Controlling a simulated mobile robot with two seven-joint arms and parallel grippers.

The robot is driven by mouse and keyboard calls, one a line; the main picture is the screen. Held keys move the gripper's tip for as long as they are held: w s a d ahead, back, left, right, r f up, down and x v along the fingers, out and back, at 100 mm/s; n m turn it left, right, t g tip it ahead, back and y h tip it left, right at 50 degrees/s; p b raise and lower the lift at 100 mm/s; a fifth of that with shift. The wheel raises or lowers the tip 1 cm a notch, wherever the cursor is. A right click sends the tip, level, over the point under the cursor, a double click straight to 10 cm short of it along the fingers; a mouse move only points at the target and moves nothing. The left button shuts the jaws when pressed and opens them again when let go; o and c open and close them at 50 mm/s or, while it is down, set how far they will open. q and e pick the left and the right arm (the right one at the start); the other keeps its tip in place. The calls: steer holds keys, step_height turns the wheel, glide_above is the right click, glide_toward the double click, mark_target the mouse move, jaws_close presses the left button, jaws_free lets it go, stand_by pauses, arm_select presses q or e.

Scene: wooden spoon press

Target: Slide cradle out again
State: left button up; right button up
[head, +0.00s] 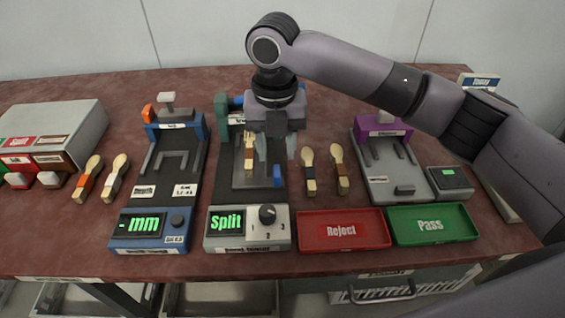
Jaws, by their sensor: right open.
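The cradle (245,184) is a grey plate on the dark bed of the middle tester, whose green display reads "Split". A blue handle (277,176) stands at the cradle's front right corner. A wooden piece with a tined pale top (249,152) lies on the cradle. My right gripper (276,150) hangs over the right side of this tester, pointing down, open and with nothing seen between its fingers. The fingertips are just behind the blue handle in the picture; I cannot tell whether they touch it. The gripper body hides much of the press. My left gripper is out of view.
A blue tester (150,228) with an "mm" display stands to the left. Two wooden spoons (308,172) lie to the right, and two more (115,178) lie farther left. A red Reject tray (342,246) and green Pass tray (432,238) line the front. A purple-topped station (382,128) stands behind them.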

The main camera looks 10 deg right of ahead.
mark_target(277, 171)
step_height(277, 171, down, 5)
steer(key=shift+f, duration=0.2)
jaws_close()
